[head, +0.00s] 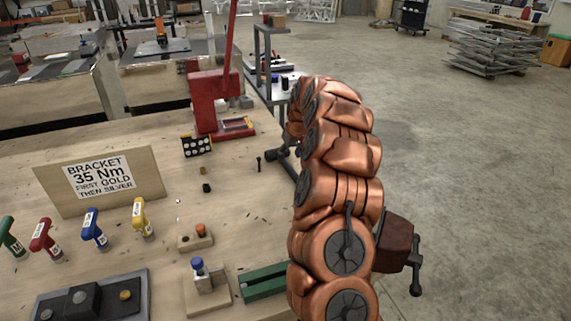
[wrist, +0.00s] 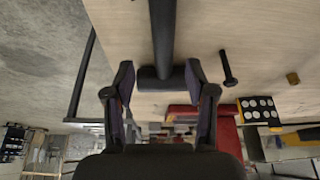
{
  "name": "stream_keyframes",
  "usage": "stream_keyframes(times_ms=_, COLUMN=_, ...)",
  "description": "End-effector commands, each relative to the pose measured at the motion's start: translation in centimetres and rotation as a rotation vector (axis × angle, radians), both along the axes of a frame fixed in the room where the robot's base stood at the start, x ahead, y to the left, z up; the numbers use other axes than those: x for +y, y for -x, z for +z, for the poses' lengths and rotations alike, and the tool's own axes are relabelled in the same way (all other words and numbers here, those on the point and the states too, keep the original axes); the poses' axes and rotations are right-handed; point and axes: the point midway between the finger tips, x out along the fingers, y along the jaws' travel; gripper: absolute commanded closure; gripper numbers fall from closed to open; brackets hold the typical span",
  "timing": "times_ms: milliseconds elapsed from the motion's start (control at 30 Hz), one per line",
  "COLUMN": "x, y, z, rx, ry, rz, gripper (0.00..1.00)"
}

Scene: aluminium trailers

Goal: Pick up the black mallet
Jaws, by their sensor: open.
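The black mallet lies on the wooden bench top. In the wrist view its thick head (wrist: 160,78) is crosswise between my fingertips, and its handle (wrist: 162,30) runs to the top edge of the picture. In the head view part of the mallet (head: 287,165) shows left of my copper arm, which hides the rest. My gripper (wrist: 160,73) is open, one finger on each side of the mallet head. The right finger looks very close to the head's end; I cannot tell if it touches. In the head view my arm mostly hides the gripper.
A red press (head: 209,101) and a spotted block (head: 197,146) are farther back. A vise (head: 396,245) is at the bench's right edge. Colored T-handle tools and a sign (head: 100,182) stand at left.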

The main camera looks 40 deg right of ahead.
Motion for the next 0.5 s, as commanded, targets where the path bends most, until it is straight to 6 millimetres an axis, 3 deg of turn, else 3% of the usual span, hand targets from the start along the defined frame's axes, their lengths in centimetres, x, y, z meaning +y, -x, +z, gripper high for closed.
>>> stream_keyframes(times_ms=167, x=0.1, y=-0.4, z=-0.8, rx=-0.001, ry=0.0, rz=0.0, gripper=0.44)
stream_keyframes(times_ms=500, x=0.2, y=-1.8, z=-4.3, rx=-0.001, ry=0.001, rz=0.001, gripper=0.44)
